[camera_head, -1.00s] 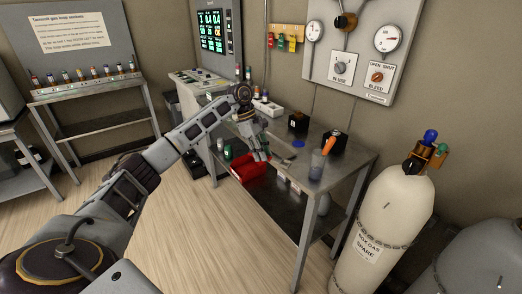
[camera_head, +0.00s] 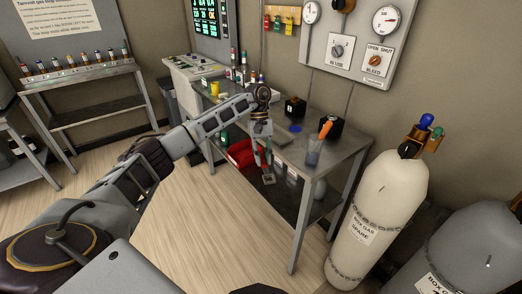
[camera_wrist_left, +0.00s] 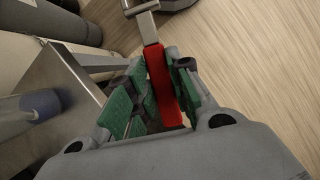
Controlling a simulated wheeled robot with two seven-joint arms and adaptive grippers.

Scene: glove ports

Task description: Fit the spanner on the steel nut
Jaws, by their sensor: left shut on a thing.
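My left gripper (camera_head: 262,145) is shut on the red handle of the spanner (camera_wrist_left: 160,85), between its green pads in the left wrist view. The spanner's grey metal shank and head point away from the gripper, toward the top of that view. In the head view the spanner's metal end (camera_head: 268,178) hangs below the gripper at the bench's front edge. I cannot make out the steel nut for certain. My right gripper is not in view.
The steel bench (camera_head: 345,150) holds a cup with an orange-handled tool (camera_head: 314,152), black boxes (camera_head: 294,107) and a blue disc. A red bin (camera_head: 240,153) sits below. A grey cylinder (camera_head: 468,250) stands at far right. The floor before the bench is clear.

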